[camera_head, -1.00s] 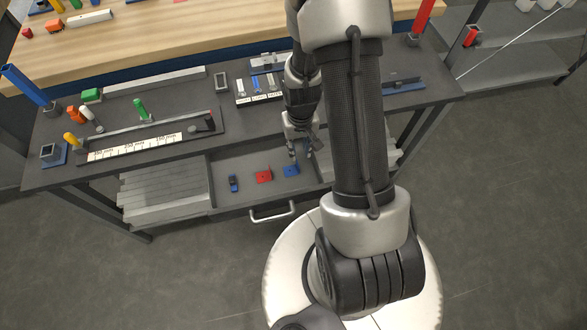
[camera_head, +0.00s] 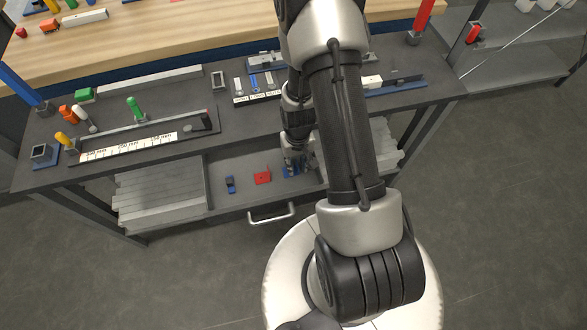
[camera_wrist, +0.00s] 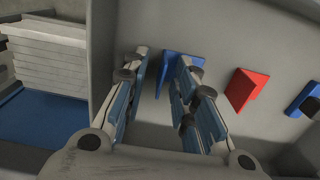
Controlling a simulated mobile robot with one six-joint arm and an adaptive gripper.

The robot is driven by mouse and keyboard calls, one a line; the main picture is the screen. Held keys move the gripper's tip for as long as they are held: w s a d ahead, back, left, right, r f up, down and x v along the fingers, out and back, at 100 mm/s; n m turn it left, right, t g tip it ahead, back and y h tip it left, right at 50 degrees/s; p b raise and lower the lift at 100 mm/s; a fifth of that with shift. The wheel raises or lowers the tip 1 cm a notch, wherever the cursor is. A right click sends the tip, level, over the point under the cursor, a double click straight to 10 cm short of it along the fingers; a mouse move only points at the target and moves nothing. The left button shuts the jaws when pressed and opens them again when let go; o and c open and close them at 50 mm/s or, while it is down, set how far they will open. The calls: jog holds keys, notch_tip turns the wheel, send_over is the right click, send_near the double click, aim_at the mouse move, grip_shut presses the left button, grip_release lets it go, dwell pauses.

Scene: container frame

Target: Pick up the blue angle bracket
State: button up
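The blue angle bracket (camera_wrist: 181,68) lies in the open drawer (camera_head: 218,185). In the wrist view it shows beyond and between my gripper's two fingers, with part of it hidden by the right finger. In the head view the blue bracket (camera_head: 291,173) is partly covered by my gripper (camera_head: 295,164), which points down into the drawer. In the wrist view my gripper (camera_wrist: 166,75) is open, its blue-padded fingers apart. I cannot tell whether a finger touches the bracket.
A red bracket (camera_wrist: 246,90) lies beside the blue one. Past it is a small blue and dark part (camera_head: 230,184). Drawer walls stand close around. Grey slabs (camera_head: 160,195) are stacked left of the drawer. The tabletop above holds a ruler fixture (camera_head: 140,145) and several pegs.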

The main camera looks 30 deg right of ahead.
grip_shut()
jog(key=shift+r, duration=0.15)
dwell(0.4)
